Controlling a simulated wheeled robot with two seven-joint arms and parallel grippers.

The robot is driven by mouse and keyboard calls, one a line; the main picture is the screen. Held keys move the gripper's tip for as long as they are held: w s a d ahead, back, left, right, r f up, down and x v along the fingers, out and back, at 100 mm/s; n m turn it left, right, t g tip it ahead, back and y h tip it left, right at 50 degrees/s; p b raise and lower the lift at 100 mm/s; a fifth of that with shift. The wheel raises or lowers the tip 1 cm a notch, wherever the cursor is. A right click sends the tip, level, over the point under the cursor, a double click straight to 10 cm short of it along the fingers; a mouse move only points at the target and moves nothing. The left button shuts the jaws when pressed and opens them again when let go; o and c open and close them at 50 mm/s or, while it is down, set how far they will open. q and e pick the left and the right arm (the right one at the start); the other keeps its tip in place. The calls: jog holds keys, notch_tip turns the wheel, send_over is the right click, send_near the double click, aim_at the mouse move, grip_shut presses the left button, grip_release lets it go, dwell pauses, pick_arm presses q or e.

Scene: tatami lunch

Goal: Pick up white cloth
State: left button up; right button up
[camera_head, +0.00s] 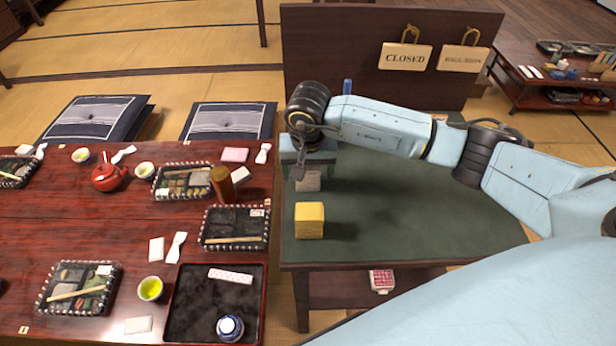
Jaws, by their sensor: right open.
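A greyish-white folded cloth or stack of cloths (308,182) lies on the dark green top of the side counter, near its left edge and behind a yellow cloth stack (310,221). My right gripper (306,166) reaches in from the right and points down over the whitish cloth. Its jaws are open, and the gripper hides part of the cloth. I cannot tell whether the fingers touch it. My left gripper is not in view.
The green counter top (420,225) is mostly clear to the right. Closed signs (405,57) hang on the panel behind. The red lunch table (40,225) at left holds boxed meals, cups, a red teapot (108,178), a brown canister (223,186) and a black tray (178,318).

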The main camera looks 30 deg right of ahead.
jog(key=shift+f, duration=0.15)
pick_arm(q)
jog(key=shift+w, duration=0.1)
pick_arm(e)
jog(key=shift+c, duration=0.2)
jog(key=c, duration=1)
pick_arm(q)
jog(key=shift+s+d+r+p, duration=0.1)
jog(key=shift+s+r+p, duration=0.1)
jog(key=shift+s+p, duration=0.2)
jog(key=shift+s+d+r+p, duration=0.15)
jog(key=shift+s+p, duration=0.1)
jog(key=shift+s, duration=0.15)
pick_arm(e)
notch_tip(320, 180, up, 10)
jog(key=shift+r, duration=0.1)
